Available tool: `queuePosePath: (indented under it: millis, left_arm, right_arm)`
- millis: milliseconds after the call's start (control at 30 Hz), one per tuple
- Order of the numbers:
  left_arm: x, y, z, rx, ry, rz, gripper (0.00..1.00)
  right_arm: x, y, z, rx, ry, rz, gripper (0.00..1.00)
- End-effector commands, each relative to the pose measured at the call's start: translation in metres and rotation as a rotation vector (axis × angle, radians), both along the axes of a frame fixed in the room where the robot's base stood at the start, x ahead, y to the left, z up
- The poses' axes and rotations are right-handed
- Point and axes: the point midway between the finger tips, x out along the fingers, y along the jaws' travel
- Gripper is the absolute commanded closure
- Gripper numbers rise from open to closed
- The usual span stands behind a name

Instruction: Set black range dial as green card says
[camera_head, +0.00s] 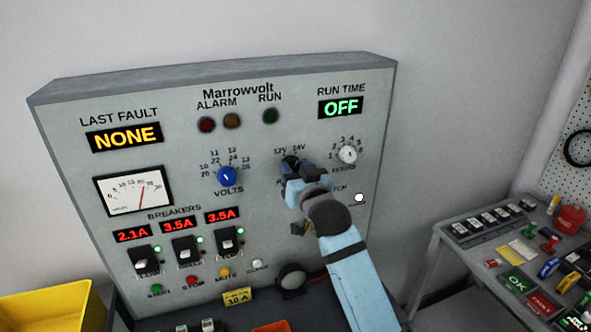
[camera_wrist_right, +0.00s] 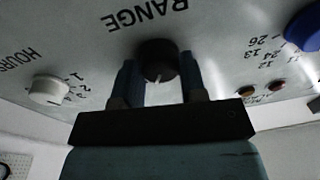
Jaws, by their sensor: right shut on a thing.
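The black range dial (camera_wrist_right: 160,56) is on the grey panel, above the word RANGE, which appears upside down in the wrist view. My right gripper (camera_wrist_right: 160,78) has a blue finger on each side of the dial and is shut on it. A white pointer mark on the dial faces away from the word RANGE. In the head view my right gripper (camera_head: 292,168) covers most of the dial, with 12V and 24V printed just above. A green card (camera_head: 517,282) reading OK lies on the right bench; no dial setting is readable on it. My left gripper is out of view.
A blue volts knob (camera_head: 227,176) is left of the dial and a white hours knob (camera_head: 347,154) is right. Breaker switches and buttons are lower left. A yellow bin (camera_head: 60,310) is at the lower left. The right bench (camera_head: 465,262) is cluttered.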

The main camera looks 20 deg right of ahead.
Motion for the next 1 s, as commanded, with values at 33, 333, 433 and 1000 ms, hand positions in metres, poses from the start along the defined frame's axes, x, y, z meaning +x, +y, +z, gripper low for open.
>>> queuePosePath:
  millis: [33, 333, 433, 1000]
  left_arm:
    - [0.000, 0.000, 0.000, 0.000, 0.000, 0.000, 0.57]
    - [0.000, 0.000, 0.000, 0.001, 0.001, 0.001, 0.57]
    - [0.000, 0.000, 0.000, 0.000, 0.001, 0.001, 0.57]
    - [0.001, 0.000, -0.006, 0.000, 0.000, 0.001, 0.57]
  right_arm:
    - [0.000, 0.000, 0.000, 0.006, 0.001, 0.001, 0.85]
    - [0.000, 0.000, 0.000, 0.010, 0.001, 0.001, 0.85]
    - [0.000, 0.000, 0.000, 0.010, 0.001, 0.001, 0.59]
    - [-0.019, -0.002, -0.004, 0.008, -0.001, 0.001, 0.36]
